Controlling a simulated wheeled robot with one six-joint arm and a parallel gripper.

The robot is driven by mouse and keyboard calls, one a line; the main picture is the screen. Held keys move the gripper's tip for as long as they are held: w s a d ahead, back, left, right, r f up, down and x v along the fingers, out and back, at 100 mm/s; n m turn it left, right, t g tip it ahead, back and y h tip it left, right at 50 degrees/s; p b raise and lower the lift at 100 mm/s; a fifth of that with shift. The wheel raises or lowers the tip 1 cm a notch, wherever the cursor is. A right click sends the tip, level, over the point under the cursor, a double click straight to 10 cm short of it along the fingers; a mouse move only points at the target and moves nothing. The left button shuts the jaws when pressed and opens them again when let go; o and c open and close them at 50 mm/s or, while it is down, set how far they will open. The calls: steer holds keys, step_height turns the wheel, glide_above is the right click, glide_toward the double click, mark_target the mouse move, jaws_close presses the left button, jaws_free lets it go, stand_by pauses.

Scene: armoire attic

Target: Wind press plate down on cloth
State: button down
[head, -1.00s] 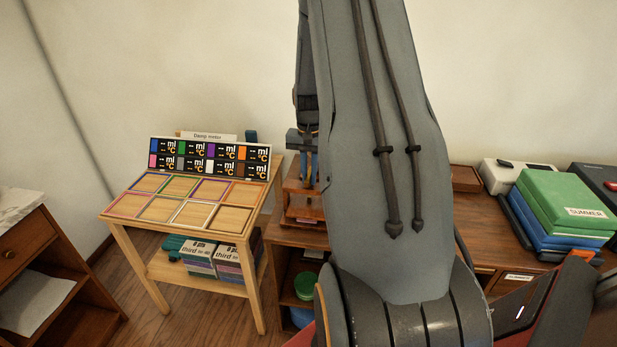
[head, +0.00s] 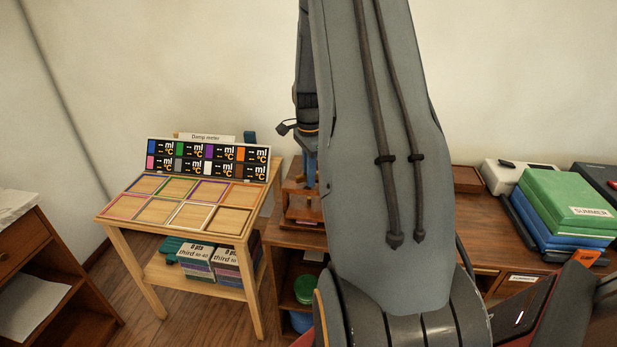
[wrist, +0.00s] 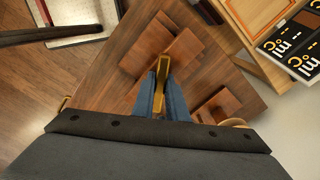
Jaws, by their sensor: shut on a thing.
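The wooden press (head: 304,214) stands on the left end of the brown wooden desk, largely hidden behind my arm in the head view. In the wrist view its reddish-brown wooden parts (wrist: 213,108) lie below my gripper, to both sides of it. My gripper (wrist: 162,80) points down over the press, its blue fingers shut on a narrow brass-coloured handle (wrist: 161,92). The gripper also shows beside my arm in the head view (head: 311,172). I cannot make out the cloth or the gap under the press plate.
A light wooden stand with coloured square frames (head: 205,226) and a damp-meter display (head: 208,160) is close on the left. Green and blue cases (head: 565,205), a white device (head: 500,176) and a small brown tray (head: 467,179) occupy the desk's right side.

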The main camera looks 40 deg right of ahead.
steer(key=m+b, duration=0.1)
steer(key=m, duration=0.6)
steer(key=m+b, duration=0.1)
steer(key=m, duration=0.3)
steer(key=shift+m+b, duration=0.35)
steer(key=shift+m, duration=1.45)
steer(key=c, duration=1.8)
jaws_free()
steer(key=shift+o, duration=0.2)
steer(key=shift+r, duration=0.1)
steer(key=shift+r+b, duration=0.85)
steer(key=shift+r, duration=2.95)
